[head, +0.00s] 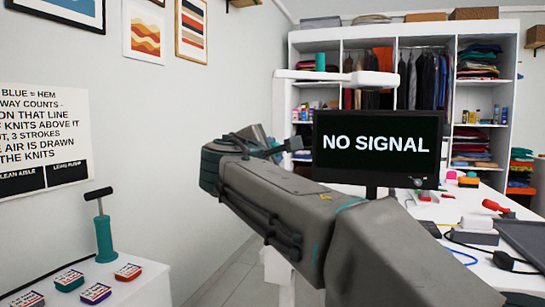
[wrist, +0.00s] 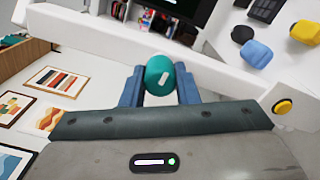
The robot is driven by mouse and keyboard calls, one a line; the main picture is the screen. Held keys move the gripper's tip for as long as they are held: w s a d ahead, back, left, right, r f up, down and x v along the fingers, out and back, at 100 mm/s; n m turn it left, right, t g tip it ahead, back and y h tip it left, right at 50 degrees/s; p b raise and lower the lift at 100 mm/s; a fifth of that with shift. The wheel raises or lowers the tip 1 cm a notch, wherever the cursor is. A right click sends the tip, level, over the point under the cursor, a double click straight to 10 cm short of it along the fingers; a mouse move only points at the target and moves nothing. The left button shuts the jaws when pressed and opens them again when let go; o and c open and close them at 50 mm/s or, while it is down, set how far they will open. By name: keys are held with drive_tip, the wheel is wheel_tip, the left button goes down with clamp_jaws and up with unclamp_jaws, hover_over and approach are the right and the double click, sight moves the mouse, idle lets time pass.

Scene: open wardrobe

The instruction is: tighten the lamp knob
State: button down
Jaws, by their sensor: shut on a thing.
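The lamp knob (wrist: 166,78) is round and teal with a white mark on its face, in the middle of the wrist view. It sits against the lamp's white post (wrist: 90,50), which crosses that view slantwise. My gripper (wrist: 159,73) has one blue finger on each side of the knob and is shut on it. In the head view the white lamp (head: 284,112) stands beyond my arm, with its flat white head (head: 372,79) at the upper right. My gripper (head: 284,146) reaches the post there; the knob cannot be made out behind it.
A monitor (head: 376,145) reading "NO SIGNAL" stands right of the post. The open wardrobe (head: 450,75) holds clothes behind it. A white desk at right carries a red-handled tool and black items. A low white table (head: 125,292) at left bears a teal pump (head: 103,235) and small boxes.

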drive_tip(key=shift+f+m+b, duration=0.1)
drive_tip(key=shift+m+b, duration=2.6)
drive_tip(key=shift+m, duration=0.6)
drive_tip(key=m+b, duration=0.3)
drive_tip(key=m, duration=0.1)
drive_tip(key=shift+m, duration=1)
drive_tip(key=c, duration=0.8)
unclamp_jaws()
drive_tip(key=shift+b, duration=0.3)
drive_tip(key=b+v, duration=0.2)
drive_tip(key=v, duration=0.6)
drive_tip(key=shift+w+r+p, duration=0.1)
drive_tip(key=shift+r+p, duration=0.15)
drive_tip(key=shift+p, duration=0.1)
